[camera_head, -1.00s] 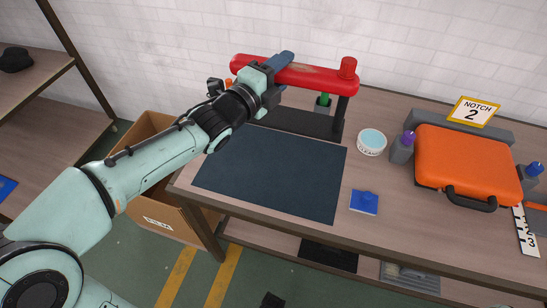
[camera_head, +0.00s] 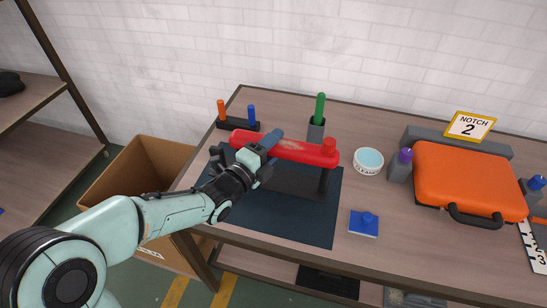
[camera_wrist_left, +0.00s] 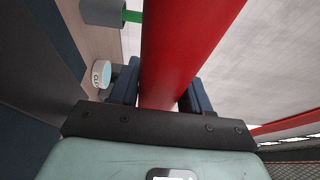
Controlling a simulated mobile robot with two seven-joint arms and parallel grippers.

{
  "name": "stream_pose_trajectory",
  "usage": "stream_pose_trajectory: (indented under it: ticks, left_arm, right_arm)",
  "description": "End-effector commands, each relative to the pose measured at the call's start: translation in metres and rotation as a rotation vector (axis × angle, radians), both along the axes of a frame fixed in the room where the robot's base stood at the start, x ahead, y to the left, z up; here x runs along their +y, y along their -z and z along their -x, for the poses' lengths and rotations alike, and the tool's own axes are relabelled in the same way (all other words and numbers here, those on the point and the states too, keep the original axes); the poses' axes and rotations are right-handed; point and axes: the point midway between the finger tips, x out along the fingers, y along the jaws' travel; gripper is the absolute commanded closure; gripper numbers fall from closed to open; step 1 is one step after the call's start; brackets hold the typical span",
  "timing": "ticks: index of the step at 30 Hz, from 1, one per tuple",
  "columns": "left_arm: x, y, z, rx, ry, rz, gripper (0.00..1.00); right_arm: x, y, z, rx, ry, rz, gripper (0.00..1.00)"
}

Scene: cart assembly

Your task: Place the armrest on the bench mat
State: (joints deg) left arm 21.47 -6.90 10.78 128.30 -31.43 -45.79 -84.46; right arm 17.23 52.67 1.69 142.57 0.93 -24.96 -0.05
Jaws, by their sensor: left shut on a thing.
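The red armrest (camera_head: 300,151) is a long padded bar with a knob at its right end and a dark post and plate below it. My left gripper (camera_head: 262,152) is shut on the armrest near its left part. In the left wrist view the red bar (camera_wrist_left: 185,45) runs between the two fingers (camera_wrist_left: 165,92). The dark blue bench mat (camera_head: 310,228) lies on the table, with the armrest above its back part. I cannot tell whether the dark plate touches the mat. My right gripper is not in view.
An orange case (camera_head: 465,180), a white round tub (camera_head: 369,161) and a blue block (camera_head: 364,223) are right of the mat. A green-handled tool (camera_head: 320,108) stands behind the armrest. Orange and blue pegs stand in a dark holder (camera_head: 238,125). A cardboard box (camera_head: 135,180) is left of the table.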

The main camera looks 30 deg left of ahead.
Motion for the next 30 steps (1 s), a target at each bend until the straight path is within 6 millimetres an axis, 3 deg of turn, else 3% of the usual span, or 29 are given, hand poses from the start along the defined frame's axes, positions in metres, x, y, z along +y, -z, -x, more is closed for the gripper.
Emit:
stream_pose_trajectory:
  ticks: [9,25,26,27,28,30]
  left_arm:
    - [0.0,0.037,0.0,-0.003,0.0,0.0,1.0]
    - [0.0,0.04,0.0,-0.005,0.0,0.0,1.0]
    - [0.0,0.042,0.0,0.002,0.0,0.001,0.46]
    - [0.0,0.042,0.0,0.002,0.0,0.001,0.33]
    - [0.0,0.042,0.0,0.002,0.0,0.001,0.27]
    - [0.0,0.042,0.0,0.002,0.0,0.0,0.27]
  right_arm:
    - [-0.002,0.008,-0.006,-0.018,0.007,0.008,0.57]
    - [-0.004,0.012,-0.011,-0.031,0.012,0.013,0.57]
    - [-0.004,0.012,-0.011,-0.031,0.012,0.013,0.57]
    - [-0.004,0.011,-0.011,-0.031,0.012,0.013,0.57]
    - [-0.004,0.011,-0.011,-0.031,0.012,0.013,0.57]
    - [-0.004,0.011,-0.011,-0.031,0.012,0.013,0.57]
